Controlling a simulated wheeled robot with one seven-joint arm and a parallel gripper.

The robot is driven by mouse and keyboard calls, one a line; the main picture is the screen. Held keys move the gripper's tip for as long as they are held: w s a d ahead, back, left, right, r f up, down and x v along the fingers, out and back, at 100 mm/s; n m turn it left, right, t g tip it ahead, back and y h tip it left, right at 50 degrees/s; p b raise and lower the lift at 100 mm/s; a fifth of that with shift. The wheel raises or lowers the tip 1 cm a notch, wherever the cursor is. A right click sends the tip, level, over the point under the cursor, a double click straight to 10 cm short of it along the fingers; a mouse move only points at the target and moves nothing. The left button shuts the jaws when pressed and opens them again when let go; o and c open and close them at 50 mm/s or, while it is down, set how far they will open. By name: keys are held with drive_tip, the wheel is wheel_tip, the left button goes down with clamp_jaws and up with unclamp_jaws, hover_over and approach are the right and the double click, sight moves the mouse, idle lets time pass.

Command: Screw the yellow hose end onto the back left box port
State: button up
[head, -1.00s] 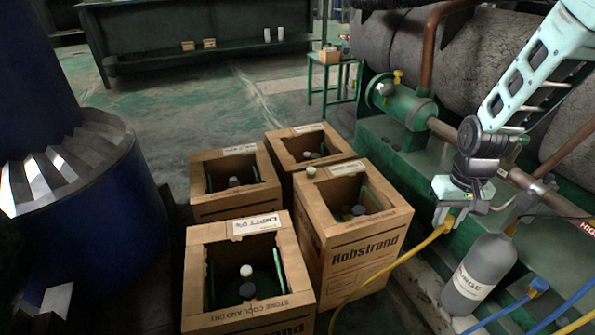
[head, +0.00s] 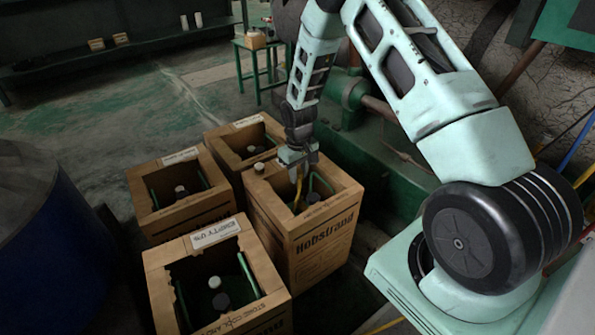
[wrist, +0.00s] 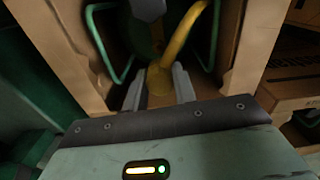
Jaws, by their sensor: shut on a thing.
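My gripper (head: 298,168) is low over the opening of the front right box (head: 320,245), in the head view. In the wrist view my gripper (wrist: 159,88) is shut on the yellow hose end (wrist: 158,78), and the yellow hose curves up and right from it. The yellow hose (head: 299,188) also shows below the gripper in the head view. Whether the hose end touches any port is hidden.
The front left box (head: 165,262) has a white cap and a dark fitting inside. The back right box (head: 218,148) stands behind. A white cap (head: 259,168) sits on the front right box's rim. A blue drum (head: 60,250) is left; machinery is right.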

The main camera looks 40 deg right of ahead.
wheel_tip(320, 180, down, 6)
drive_tip(key=b, duration=0.4)
drive_tip(key=shift+r, duration=0.55)
drive_tip(key=shift+s+p, duration=0.1)
drive_tip(key=shift+p, duration=0.85)
idle(0.3)
drive_tip(key=shift+f+b, duration=0.55)
drive_tip(key=shift+f, duration=0.5)
idle(0.8)
drive_tip(key=shift+m+p, duration=0.65)
drive_tip(key=shift+m, duration=1.15)
